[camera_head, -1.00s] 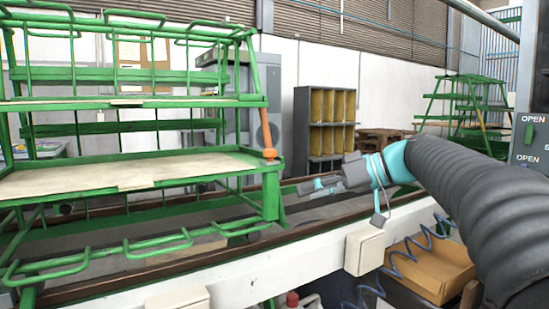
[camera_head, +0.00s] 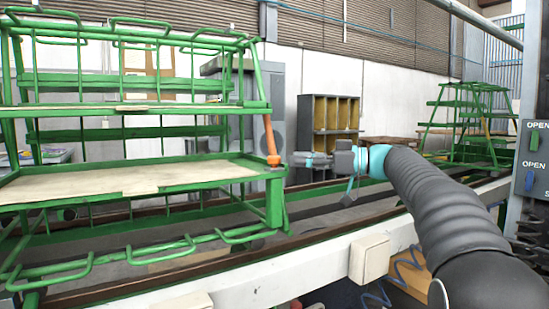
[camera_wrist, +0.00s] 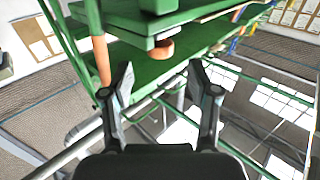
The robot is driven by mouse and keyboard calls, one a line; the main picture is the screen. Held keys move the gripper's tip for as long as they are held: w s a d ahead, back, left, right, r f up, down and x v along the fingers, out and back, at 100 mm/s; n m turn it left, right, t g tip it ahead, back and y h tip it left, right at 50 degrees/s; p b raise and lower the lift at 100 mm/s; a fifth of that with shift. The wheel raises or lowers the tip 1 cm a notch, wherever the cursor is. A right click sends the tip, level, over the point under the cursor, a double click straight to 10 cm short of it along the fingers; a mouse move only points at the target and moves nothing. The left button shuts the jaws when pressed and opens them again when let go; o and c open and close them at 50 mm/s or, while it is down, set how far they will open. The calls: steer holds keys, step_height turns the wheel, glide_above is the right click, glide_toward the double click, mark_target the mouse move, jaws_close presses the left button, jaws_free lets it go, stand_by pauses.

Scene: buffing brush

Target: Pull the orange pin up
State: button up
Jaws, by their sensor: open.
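The orange pin (camera_head: 268,130) stands nearly upright at the right front corner post of the green rack, with a wider orange collar at its foot by the lower shelf. My gripper (camera_head: 298,159) is just right of that collar in the head view, pointing left toward it. In the wrist view my gripper (camera_wrist: 160,76) is open with nothing between its fingers. An orange rod (camera_wrist: 101,58) shows there beyond the left finger, and a rounded orange piece (camera_wrist: 163,50) under a green plate lies ahead between the fingertips. The plate hides how they join.
The green rack (camera_head: 130,111) with board-covered shelves (camera_head: 70,184) fills the left side. A rail with a white side (camera_head: 328,258) runs below my arm. A shelf unit (camera_head: 325,128) and another green rack (camera_head: 470,115) stand behind.

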mark_target(274, 158)
steer(key=a, duration=0.3)
steer(key=w+a, duration=0.1)
steer(key=a, duration=0.2)
steer(key=shift+w+a+p, duration=0.15)
steer(key=shift+a+p, duration=0.05)
steer(key=shift+p, duration=0.15)
